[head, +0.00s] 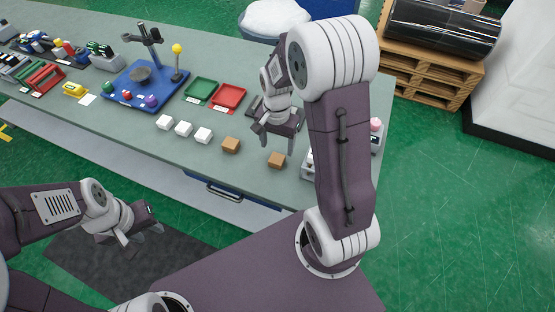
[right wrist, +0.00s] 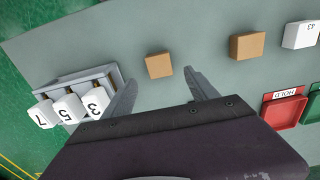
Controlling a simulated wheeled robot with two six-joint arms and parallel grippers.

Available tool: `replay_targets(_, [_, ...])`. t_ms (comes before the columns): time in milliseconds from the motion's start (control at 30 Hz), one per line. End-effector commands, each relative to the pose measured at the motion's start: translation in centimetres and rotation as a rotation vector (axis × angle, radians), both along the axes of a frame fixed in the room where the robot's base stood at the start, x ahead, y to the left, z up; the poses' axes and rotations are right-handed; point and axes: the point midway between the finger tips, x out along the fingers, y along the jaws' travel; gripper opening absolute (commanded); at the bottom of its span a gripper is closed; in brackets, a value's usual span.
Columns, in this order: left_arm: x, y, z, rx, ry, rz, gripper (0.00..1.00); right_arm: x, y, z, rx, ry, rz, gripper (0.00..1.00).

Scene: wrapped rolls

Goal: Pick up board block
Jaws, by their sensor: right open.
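Two brown blocks that look like board sit on the grey-green table. The one nearer the table's right end (head: 276,160) also shows in the right wrist view (right wrist: 159,65), just beyond and roughly between my fingertips. The other brown block (head: 231,145) lies to its left and is seen at upper right in the right wrist view (right wrist: 247,46). My right gripper (head: 275,141) is open and empty above the table, close to the first block and apart from it. My left gripper (head: 141,235) is open and empty, away from the table's front edge.
Several white blocks (head: 183,129) line up left of the brown ones. Behind them are a green tray (head: 201,90) and a red tray (head: 229,96). A grey rack (right wrist: 75,82) with numbered white blocks stands close beside the first brown block.

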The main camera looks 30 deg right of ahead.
Motion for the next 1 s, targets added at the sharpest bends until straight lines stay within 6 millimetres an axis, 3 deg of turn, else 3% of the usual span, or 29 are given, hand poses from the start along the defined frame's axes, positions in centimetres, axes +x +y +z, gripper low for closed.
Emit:
replay_targets(200, [0.0,0.0,0.0,0.000,0.000,0.000,0.36,-0.1,0.1,-1.2,0.000,0.001,0.002,0.67])
replay_targets(500, [0.0,0.0,-0.2,0.000,0.000,0.000,0.36,-0.7,0.2,-5.8,0.000,0.000,0.003,0.67])
replay_targets(733, [0.0,0.0,-0.2,0.000,-0.001,0.000,0.36,-0.6,0.2,-6.0,0.000,-0.001,0.003,0.67])
replay_targets(767, [0.0,0.0,-0.2,0.000,-0.001,0.000,0.36,-0.6,0.2,-6.0,0.000,-0.001,0.003,0.62])
replay_targets(967, [0.0,0.0,-0.2,0.000,0.000,0.000,0.36,-0.6,0.2,-6.0,0.000,-0.001,0.003,0.06])
replay_targets(1000, [0.0,0.0,-0.2,0.000,0.000,0.000,0.36,-0.6,0.2,-6.0,0.001,-0.002,0.003,0.01])
